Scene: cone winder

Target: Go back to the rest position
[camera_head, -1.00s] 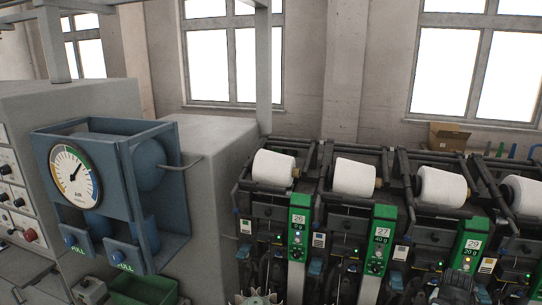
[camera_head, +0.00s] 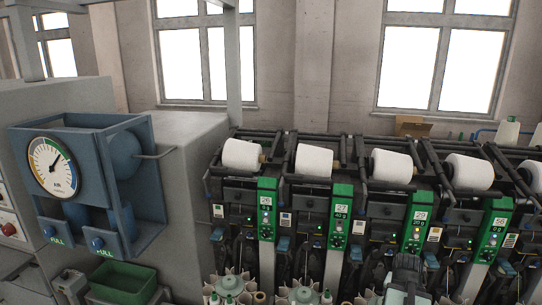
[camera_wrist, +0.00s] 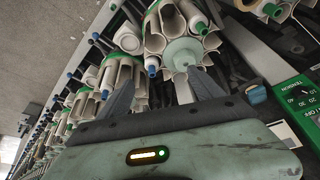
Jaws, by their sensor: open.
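My gripper (camera_wrist: 163,90) shows in the wrist view with its two dark fingers spread apart and nothing between them. Behind the fingers is a round magazine (camera_wrist: 182,52) of pale tubes with a green rim and a pale green hub. The gap between the fingertips is empty. In the head view, part of my arm (camera_head: 408,280) shows at the bottom right, in front of the winding units. The fingers cannot be made out there.
A row of winding units with white cones (camera_head: 313,161) and green panels (camera_head: 341,216) fills the right. A blue frame with an air gauge (camera_head: 52,168) stands at left, above a green bin (camera_head: 125,281). A cardboard box (camera_head: 413,126) sits behind the row.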

